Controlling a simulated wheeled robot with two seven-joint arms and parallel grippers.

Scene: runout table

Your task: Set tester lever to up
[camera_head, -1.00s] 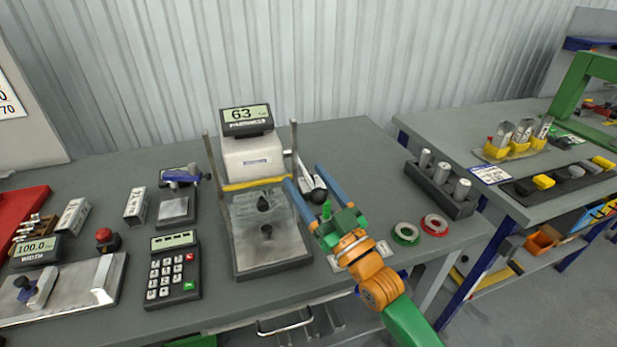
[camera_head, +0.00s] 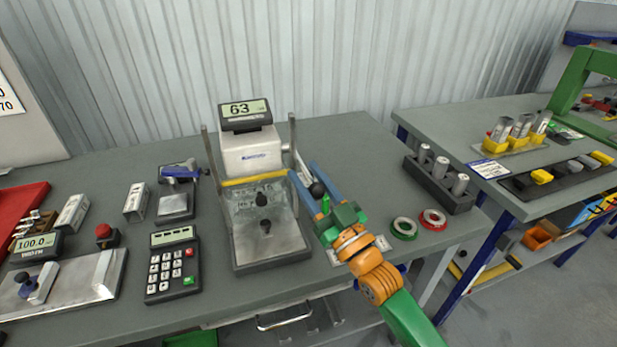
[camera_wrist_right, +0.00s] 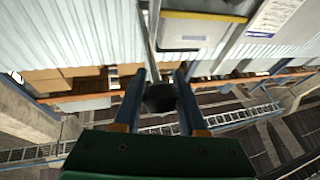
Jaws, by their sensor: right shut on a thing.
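The tester (camera_head: 250,155) is a white machine at the back middle of the table, with a display reading 63 on top. Its lever (camera_head: 302,165) is a thin metal rod at the tester's right side, ending in a black knob (camera_head: 317,190). My right gripper (camera_head: 302,168) reaches in from the lower right, its two blue fingers shut on the knob, one on each side. In the right wrist view the dark knob (camera_wrist_right: 160,98) sits between the fingers, with the rod running on beyond it. My left gripper is not in view.
A grey test plate (camera_head: 268,240) with two upright posts stands in front of the tester. A green ring (camera_head: 404,228), a red ring (camera_head: 433,219) and a block of metal cylinders (camera_head: 440,185) lie to the right. A keypad (camera_head: 172,265) is on the left.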

